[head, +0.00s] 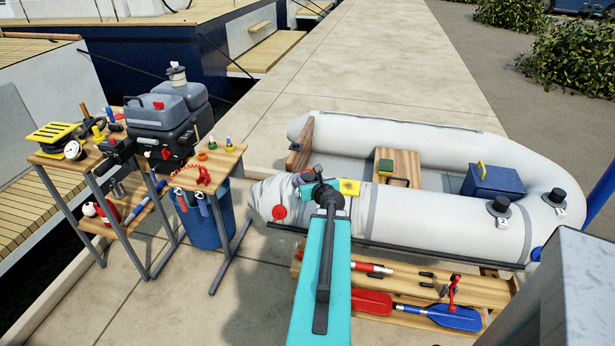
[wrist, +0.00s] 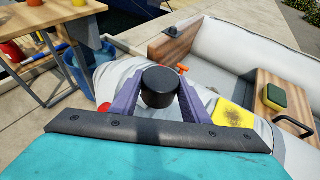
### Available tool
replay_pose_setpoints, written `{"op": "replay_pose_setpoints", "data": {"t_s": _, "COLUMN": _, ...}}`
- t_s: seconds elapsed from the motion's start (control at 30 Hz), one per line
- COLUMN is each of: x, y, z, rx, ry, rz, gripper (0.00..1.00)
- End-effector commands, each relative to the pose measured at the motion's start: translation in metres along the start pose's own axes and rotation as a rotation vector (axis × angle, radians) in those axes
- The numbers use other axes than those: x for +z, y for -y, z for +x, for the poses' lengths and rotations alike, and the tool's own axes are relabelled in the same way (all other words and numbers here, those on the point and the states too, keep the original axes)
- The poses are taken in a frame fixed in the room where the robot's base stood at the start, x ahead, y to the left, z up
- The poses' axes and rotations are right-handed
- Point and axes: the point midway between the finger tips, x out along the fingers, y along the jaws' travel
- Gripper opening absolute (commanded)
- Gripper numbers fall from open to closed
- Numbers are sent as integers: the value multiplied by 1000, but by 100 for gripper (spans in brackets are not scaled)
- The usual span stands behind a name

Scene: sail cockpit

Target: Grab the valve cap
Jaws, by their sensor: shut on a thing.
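My gripper (wrist: 160,80) is shut on a black round cap (wrist: 160,90), which I take for the valve cap. The purple fingers press on its left and right sides, and its top faces the wrist camera. Gripper and cap are over the left end of the grey inflatable boat (head: 455,233). In the head view my arm reaches there, and the held cap cannot be made out clearly. Whether the cap touches anything below is hidden. Two similar black caps, a nearer one (head: 500,203) and a farther one (head: 558,195), are on the boat's right part, beside small white tags.
A yellow patch (head: 349,187) and a red disc (head: 279,213) are on the tube near my gripper. A blue box (head: 493,181) is in the boat. Paddles lie on a low wooden rack (head: 400,285) in front. Work tables with tools and a blue bin (head: 205,222) stand left.

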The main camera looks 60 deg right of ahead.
Motion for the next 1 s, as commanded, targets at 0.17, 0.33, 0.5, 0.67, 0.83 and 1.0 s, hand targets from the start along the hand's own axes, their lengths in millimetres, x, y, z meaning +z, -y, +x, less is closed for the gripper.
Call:
{"op": "replay_pose_setpoints", "data": {"t_s": 0.17, "x": 2, "y": -1, "z": -10, "rx": -1, "ry": -2, "rz": 1, "gripper": 20}}
{"op": "replay_pose_setpoints", "data": {"t_s": 0.33, "x": 0, "y": -1, "z": -17, "rx": -5, "ry": -3, "rz": 3, "gripper": 20}}
{"op": "replay_pose_setpoints", "data": {"t_s": 0.5, "x": -2, "y": -2, "z": -22, "rx": -3, "ry": -4, "rz": 2, "gripper": 20}}
{"op": "replay_pose_setpoints", "data": {"t_s": 0.67, "x": -4, "y": -3, "z": -28, "rx": -1, "ry": -4, "rz": 2, "gripper": 20}}
{"op": "replay_pose_setpoints", "data": {"t_s": 0.83, "x": -6, "y": -4, "z": -34, "rx": -1, "ry": -3, "rz": 3, "gripper": 20}}
{"op": "replay_pose_setpoints", "data": {"t_s": 1.0, "x": -8, "y": -4, "z": -42, "rx": -5, "ry": -4, "rz": 2, "gripper": 20}}
